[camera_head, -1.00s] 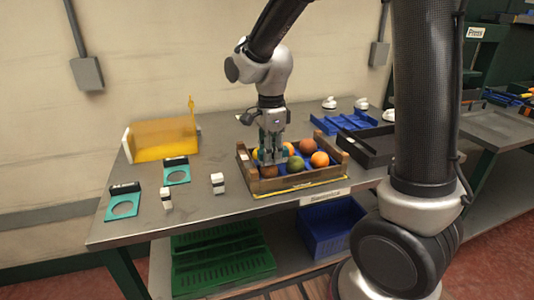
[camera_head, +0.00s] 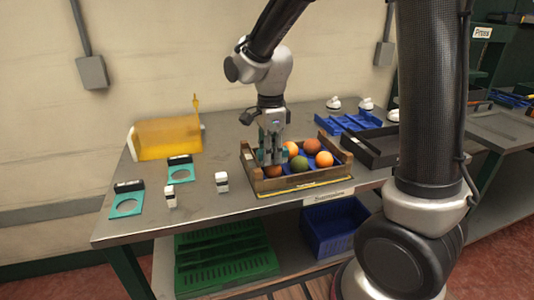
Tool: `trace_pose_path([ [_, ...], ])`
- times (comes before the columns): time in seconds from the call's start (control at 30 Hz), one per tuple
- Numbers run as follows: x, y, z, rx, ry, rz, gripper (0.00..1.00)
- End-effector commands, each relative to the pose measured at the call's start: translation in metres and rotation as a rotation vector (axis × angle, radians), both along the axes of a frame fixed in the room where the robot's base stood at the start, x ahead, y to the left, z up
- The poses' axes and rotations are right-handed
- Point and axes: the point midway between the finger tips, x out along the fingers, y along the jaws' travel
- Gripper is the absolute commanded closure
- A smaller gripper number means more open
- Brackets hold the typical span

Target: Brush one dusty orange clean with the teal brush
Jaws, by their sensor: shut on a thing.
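My gripper (camera_head: 270,148) points down into the left part of the wooden crate (camera_head: 305,182). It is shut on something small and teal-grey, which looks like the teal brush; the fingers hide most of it. A brownish orange (camera_head: 273,171) lies right below the fingertips, at the crate's front left; I cannot tell if they touch. Other fruits in the crate are a bright orange (camera_head: 290,149) at the back, a brown-orange one (camera_head: 312,146), another orange (camera_head: 324,159) at the right, and a dark green fruit (camera_head: 299,163) in the middle.
A dark tray (camera_head: 375,150) and a blue tray (camera_head: 345,123) are to the right.

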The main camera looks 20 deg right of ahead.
Motion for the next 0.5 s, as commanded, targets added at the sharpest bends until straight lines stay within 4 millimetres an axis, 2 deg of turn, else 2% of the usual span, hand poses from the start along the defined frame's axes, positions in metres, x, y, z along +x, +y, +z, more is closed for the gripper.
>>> trace_pose_path([
  [0.23, 0.0, -0.014, -0.001, 0.0, 0.0, -0.001, 1.0],
  [0.5, 0.0, -0.007, 0.0, 0.0, 0.0, 0.001, 1.0],
])
